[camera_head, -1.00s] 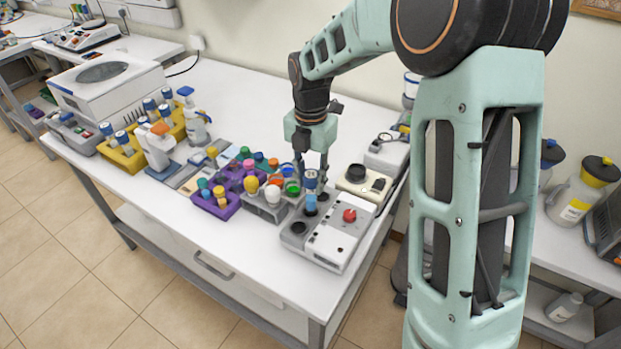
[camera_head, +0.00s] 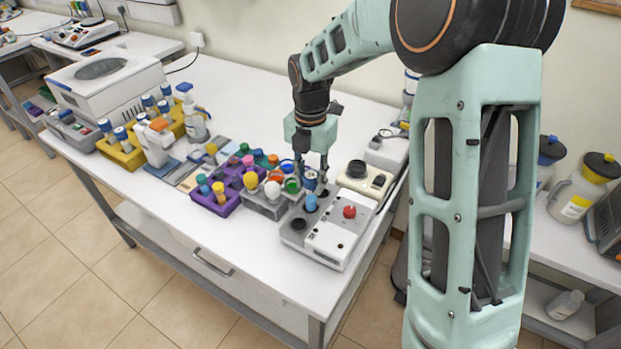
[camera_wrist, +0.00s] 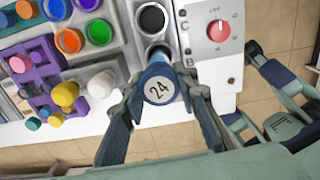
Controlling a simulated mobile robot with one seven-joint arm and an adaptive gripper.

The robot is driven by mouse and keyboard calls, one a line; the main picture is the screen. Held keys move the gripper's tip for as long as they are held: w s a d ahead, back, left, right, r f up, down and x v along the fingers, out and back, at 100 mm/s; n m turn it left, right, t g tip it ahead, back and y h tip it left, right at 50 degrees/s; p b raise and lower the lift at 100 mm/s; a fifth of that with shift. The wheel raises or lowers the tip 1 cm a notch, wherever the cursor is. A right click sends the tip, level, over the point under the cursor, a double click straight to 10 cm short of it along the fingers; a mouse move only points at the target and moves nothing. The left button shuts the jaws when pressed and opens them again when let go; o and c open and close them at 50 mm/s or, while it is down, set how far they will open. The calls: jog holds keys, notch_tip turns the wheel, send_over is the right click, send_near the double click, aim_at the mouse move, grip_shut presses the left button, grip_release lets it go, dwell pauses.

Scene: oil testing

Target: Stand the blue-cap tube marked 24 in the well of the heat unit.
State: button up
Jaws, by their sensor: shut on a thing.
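My gripper (camera_wrist: 160,98) is shut on the tube (camera_wrist: 159,86), holding it near its blue cap marked 24. In the head view the tube (camera_head: 311,202) is about upright over the middle well of the heat unit (camera_head: 329,246), a grey block with a white panel and red knob. Its lower end meets the middle well (camera_wrist: 157,50) in the wrist view; how deep it sits is hidden. Another dark, empty-looking well (camera_wrist: 151,18) lies beyond it. The front well (camera_head: 298,224) also looks dark and empty.
A grey rack with coloured caps (camera_head: 266,205) and a purple rack (camera_head: 214,206) stand close on the left. A beige device with a black knob (camera_head: 365,180) is behind the heat unit. The table front left is clear.

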jog(key=shift+f, duration=0.55)
dwell(1.0)
jog(key=o, duration=1.2)
jog(key=shift+o, duration=0.2)
notch_tip(320, 180, up, 12)
